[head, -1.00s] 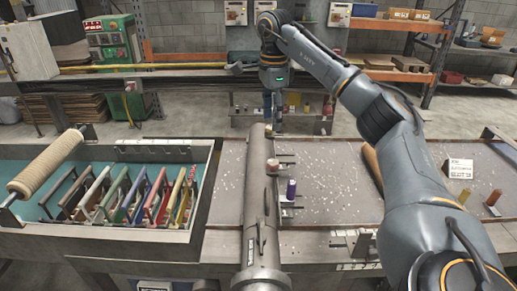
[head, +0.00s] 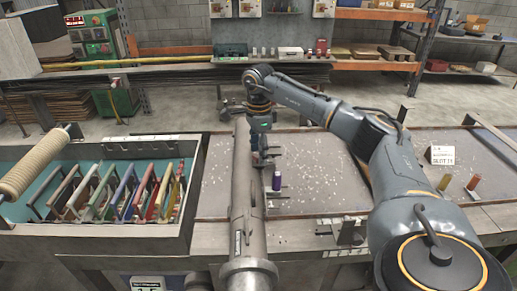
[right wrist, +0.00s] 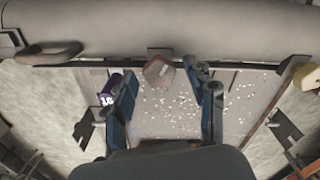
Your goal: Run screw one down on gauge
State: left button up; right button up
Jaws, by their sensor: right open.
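A long grey metal tube (head: 247,215) runs front to back over the bench, with small brackets on its right side. It crosses the top of the right wrist view (right wrist: 160,28). My right gripper (head: 258,158) is open beside the tube's right side, pointing down. In the right wrist view a reddish-brown knob (right wrist: 158,73) shows between the open fingertips, apart from both. A purple cylinder (head: 277,181) stands on a bracket nearer the front; it shows with a white number left of the fingers (right wrist: 109,93). I cannot tell which part is screw one or the gauge. My left gripper is not in view.
A tray of coloured frames (head: 110,234) is on the left, with a ribbed roller (head: 32,165) above it. A red cylinder (head: 473,182), a yellow cylinder (head: 443,183) and a white sign (head: 441,155) are at the right. The speckled surface (head: 318,178) right of the tube is mostly clear.

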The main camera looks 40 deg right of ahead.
jog(key=c, duration=1)
jog(key=shift+c, duration=0.7)
jog(key=shift+m+p, duration=0.35)
jog(key=shift+m, duration=1.45)
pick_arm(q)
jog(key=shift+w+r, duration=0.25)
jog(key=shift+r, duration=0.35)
pick_arm(e)
jog(key=shift+m, duration=0.6)
